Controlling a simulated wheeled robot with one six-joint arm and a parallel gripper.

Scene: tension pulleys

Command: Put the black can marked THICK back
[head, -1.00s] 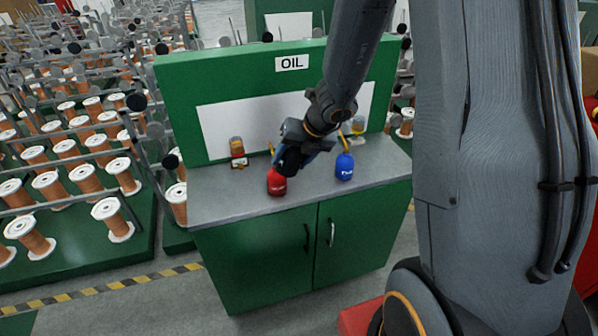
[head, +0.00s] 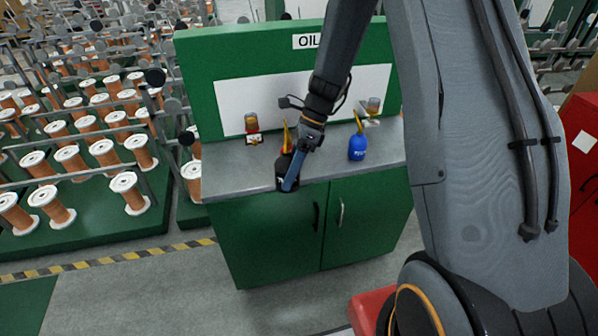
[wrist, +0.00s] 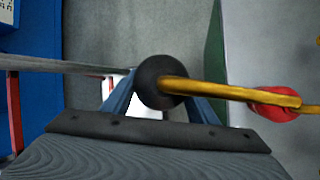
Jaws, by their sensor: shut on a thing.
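The black can (head: 286,184) is in my gripper (head: 290,178), at the front edge of the counter. In the wrist view its round dark top (wrist: 155,82) is between the two blue fingers of my gripper (wrist: 160,98), with a yellow spout (wrist: 225,91) pointing right. The word on the can is not readable. The grey counter (head: 225,170) is just behind it. Whether the can touches the counter I cannot tell.
A red can (head: 287,150) stands behind my gripper, mostly hidden; red also shows in the wrist view (wrist: 272,108). A blue can (head: 357,147) stands to the right. Small jars (head: 251,124) stand at the back. Counter left of the gripper is clear.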

